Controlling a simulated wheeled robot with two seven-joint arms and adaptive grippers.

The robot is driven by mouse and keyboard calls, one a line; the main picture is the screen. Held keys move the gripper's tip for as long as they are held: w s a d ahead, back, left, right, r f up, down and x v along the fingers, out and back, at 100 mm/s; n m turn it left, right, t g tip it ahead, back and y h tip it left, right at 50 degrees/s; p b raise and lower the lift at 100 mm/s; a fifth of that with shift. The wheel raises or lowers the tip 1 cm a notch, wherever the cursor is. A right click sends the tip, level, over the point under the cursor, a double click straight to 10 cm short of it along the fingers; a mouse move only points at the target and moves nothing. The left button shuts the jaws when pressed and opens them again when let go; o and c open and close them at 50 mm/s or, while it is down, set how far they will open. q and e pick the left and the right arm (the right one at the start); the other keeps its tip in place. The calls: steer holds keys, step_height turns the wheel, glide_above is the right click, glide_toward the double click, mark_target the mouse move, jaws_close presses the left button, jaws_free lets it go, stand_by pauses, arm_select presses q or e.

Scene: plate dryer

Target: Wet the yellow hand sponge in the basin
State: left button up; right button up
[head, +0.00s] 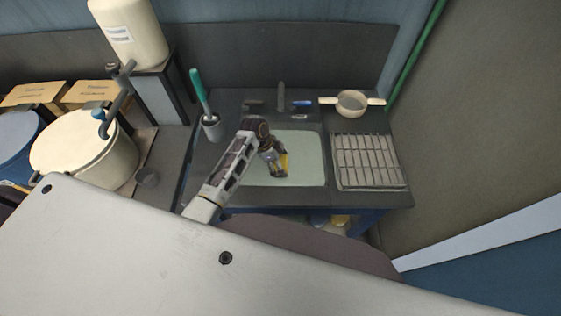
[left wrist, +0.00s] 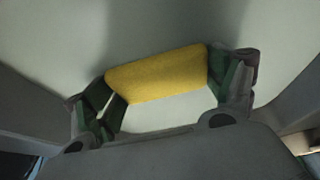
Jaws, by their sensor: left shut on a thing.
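The yellow sponge (left wrist: 160,73) is between the two fingers of my left gripper (left wrist: 165,85) in the left wrist view, and the fingers are shut on its ends. In the head view the left gripper (head: 277,168) reaches down into the pale green basin (head: 305,155), and a strip of the sponge (head: 284,163) shows beside the fingers. The basin's pale surface (left wrist: 160,25) lies behind the sponge in the left wrist view. I cannot tell whether the sponge touches the basin's bottom. My right gripper is not in view.
A faucet (head: 281,94) with side handles stands behind the basin. A wire rack (head: 368,160) is to its right, with a strainer (head: 352,103) behind the rack. A cup with a green-handled brush (head: 211,126) stands to the left. A large cream pot (head: 85,152) is farther left.

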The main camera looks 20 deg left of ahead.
arm_select(q)
steer(key=shift+f+b, duration=0.45)
steer(key=shift+f, duration=0.6)
stand_by(0.6)
steer(key=shift+r+p, duration=1.45)
steer(key=shift+p, duration=0.1)
steer(key=shift+r+p, duration=0.6)
steer(key=shift+r, duration=0.6)
step_height(320, 180, up, 10)
steer(key=shift+f, duration=0.15)
